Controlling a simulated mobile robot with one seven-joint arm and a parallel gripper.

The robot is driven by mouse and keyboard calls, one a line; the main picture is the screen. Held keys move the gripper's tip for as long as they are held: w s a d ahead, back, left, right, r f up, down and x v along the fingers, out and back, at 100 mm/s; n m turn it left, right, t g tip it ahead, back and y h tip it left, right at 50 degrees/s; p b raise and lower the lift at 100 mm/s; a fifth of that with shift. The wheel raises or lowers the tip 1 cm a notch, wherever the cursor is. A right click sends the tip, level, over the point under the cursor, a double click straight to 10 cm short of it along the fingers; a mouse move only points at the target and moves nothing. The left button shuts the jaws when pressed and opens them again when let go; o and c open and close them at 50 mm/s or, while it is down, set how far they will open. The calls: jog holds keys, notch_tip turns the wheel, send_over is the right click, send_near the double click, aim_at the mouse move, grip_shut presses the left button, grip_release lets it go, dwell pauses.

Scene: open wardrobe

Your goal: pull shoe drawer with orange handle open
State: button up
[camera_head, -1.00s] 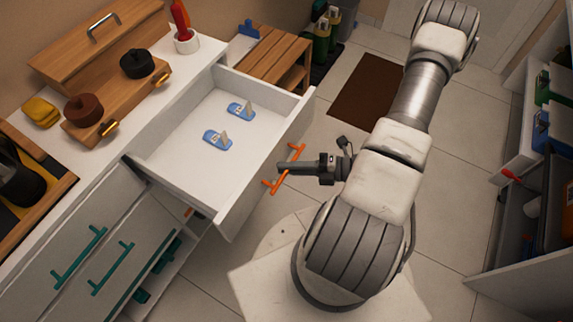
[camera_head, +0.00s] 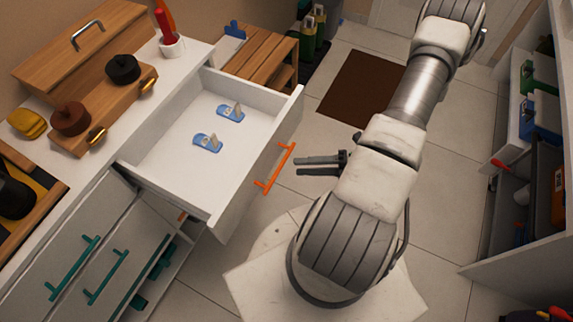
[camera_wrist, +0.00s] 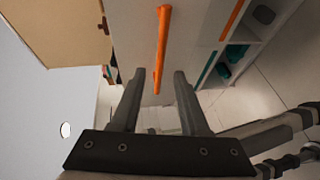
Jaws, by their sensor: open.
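The drawer (camera_head: 165,186) with the orange handle stands pulled out from the white cabinet, with two small blue items (camera_head: 207,142) lying inside on its floor. The orange handle (camera_head: 275,168) is on the drawer's front. My gripper (camera_head: 298,166) is open and empty, a short gap to the right of the handle, with its fingers pointing at the drawer front. In the wrist view the orange handle (camera_wrist: 162,45) lies ahead of the two spread fingers (camera_wrist: 157,85), with nothing between them.
Below are fronts with teal handles (camera_head: 73,268). A wooden slatted bench (camera_head: 262,58) stands behind the drawer. A brown mat (camera_head: 362,87) lies on the floor. A shelf unit (camera_head: 515,220) stands at right. Open floor lies between it and my arm.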

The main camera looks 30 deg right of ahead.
jog(key=v, duration=1)
jog(key=shift+d, duration=0.3)
jog(key=shift+s+r, duration=0.1)
jog(key=shift+r, duration=0.05)
